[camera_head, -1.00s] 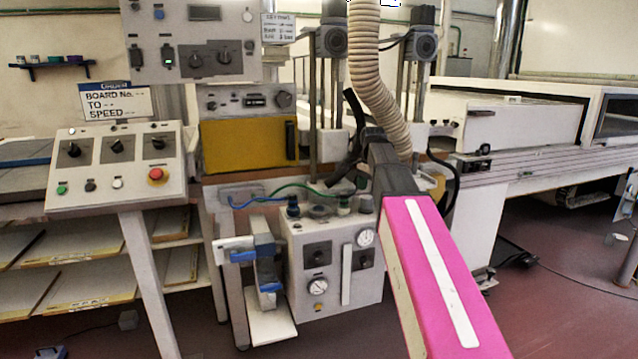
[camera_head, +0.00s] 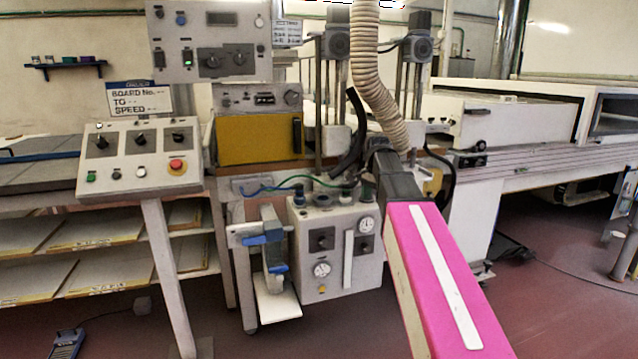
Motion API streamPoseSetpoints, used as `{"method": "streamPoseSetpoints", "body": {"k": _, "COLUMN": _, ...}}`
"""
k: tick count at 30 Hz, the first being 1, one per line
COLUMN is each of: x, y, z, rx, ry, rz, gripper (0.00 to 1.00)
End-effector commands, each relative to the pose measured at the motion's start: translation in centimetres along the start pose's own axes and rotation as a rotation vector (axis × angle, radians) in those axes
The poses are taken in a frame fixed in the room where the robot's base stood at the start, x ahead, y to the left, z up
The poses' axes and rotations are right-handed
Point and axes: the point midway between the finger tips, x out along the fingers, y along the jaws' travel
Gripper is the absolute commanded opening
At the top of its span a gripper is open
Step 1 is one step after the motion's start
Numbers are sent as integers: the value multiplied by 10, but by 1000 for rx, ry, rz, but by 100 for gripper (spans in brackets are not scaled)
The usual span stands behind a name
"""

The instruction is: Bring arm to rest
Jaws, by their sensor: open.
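My pink arm part (camera_head: 455,300) with a white strip runs from the lower right up towards the middle of the head view. It ends in a dark grey piece (camera_head: 392,185) in front of the machinery. I can make out no gripper fingers in this view. I see nothing held.
A sloped control panel (camera_head: 130,165) stands at the left, above shelves of boards (camera_head: 95,270). A yellow-fronted unit (camera_head: 255,140) and a gauge box (camera_head: 335,270) are in the middle. A ribbed hose (camera_head: 368,70) hangs behind my arm. The long machine (camera_head: 510,120) fills the right.

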Motion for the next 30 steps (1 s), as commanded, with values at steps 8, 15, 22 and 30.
{"method": "streamPoseSetpoints", "body": {"k": 8, "x": 44, "y": 13, "z": 9, "rx": -100, "ry": 0, "rz": 1, "gripper": 75}}
{"method": "streamPoseSetpoints", "body": {"k": 15, "x": 106, "y": 35, "z": 24, "rx": -253, "ry": -2, "rz": 2, "gripper": 75}}
{"method": "streamPoseSetpoints", "body": {"k": 22, "x": 184, "y": 71, "z": 48, "rx": -473, "ry": -1, "rz": 1, "gripper": 75}}
{"method": "streamPoseSetpoints", "body": {"k": 30, "x": 262, "y": 121, "z": 81, "rx": -730, "ry": -1, "rz": 0, "gripper": 75}}
